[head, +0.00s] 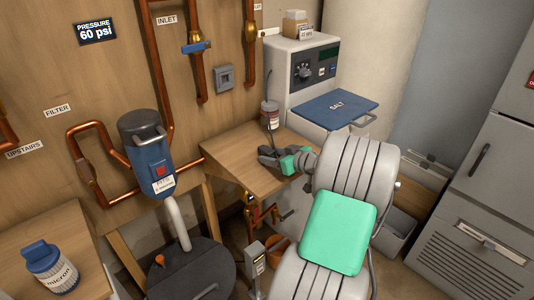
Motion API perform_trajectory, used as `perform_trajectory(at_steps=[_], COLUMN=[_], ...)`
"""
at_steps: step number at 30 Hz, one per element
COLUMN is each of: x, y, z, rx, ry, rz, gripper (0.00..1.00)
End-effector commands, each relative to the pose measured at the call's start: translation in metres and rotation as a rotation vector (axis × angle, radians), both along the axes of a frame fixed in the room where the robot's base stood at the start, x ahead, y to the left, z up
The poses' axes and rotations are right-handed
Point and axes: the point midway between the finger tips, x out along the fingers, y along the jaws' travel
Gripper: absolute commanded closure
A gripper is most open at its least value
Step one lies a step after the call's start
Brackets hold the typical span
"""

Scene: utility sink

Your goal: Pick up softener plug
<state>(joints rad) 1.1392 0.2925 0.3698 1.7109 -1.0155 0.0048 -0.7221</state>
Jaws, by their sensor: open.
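My gripper (265,155) is open and low over the wooden shelf (232,152), at the end of my grey arm with green panels. A thin dark cord (272,134) runs down in front of a small jar and ends at or behind the gripper fingers. I cannot clearly make out the softener plug; it may be at that cord end, hidden by the fingers. I cannot tell whether the fingers touch anything. The grey softener unit (300,55) with a dial and a blue SALT lid (340,107) stands behind.
A small red and white jar (270,113) stands on the shelf just behind my gripper. A grey wall outlet (224,77) is on the wood panel between copper pipes (157,70). The shelf's front left is clear.

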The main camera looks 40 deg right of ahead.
Motion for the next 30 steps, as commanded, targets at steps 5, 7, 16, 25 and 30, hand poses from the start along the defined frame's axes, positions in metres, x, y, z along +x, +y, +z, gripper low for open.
perform_trajectory(at_steps=[5, 7, 16, 25, 30], x=[0.0000, 0.0000, -0.0001, -0.0002, -0.0001], y=[-0.0001, 0.0000, 0.0002, 0.0002, 0.0002], z=[0.0004, 0.0004, 0.0005, 0.0005, 0.0008], rx=[0.000, 0.000, 0.000, -0.001, -0.001], ry=[0.000, 0.000, 0.000, 0.000, 0.000], rz=[0.000, 0.000, 0.000, 0.000, 0.000], gripper=[0.44, 0.50, 0.75, 0.99, 1.00])
